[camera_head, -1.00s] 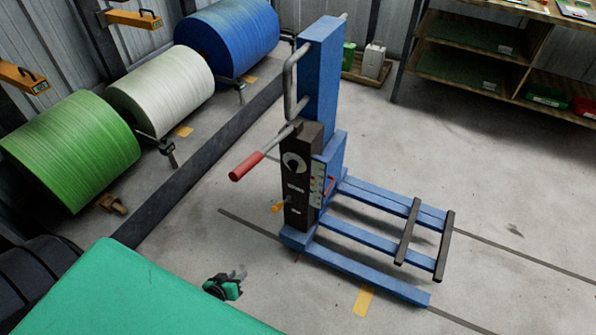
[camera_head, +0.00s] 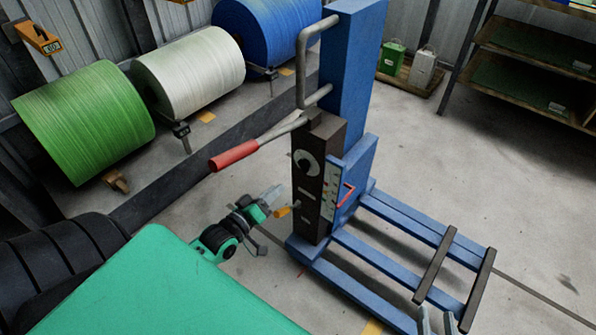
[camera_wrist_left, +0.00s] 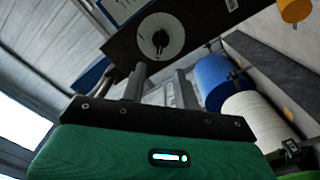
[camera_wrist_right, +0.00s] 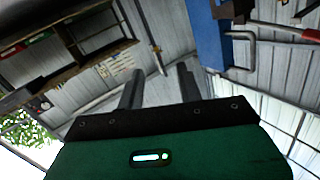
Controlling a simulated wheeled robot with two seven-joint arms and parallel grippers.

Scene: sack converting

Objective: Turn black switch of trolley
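The blue trolley (camera_head: 345,90) stands upright with a black panel (camera_head: 318,195) on its front. A round pale dial with the black switch (camera_head: 307,164) sits high on that panel. The dial and its dark switch also show near the top of the left wrist view (camera_wrist_left: 160,38). My left gripper (camera_head: 272,194) is left of the panel, lower than the dial, close to an orange knob (camera_head: 284,211). Its fingers appear apart and empty, not touching the switch. My right gripper (camera_head: 437,320) is at the bottom edge, in front of the trolley's forks, open and empty.
A red-handled lever (camera_head: 235,155) sticks out left of the panel at dial height. A small red lever (camera_head: 346,194) is on the trolley's side. Green (camera_head: 85,120), white (camera_head: 195,72) and blue rolls stand at the left. Shelves (camera_head: 535,70) are back right, with clear floor before them.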

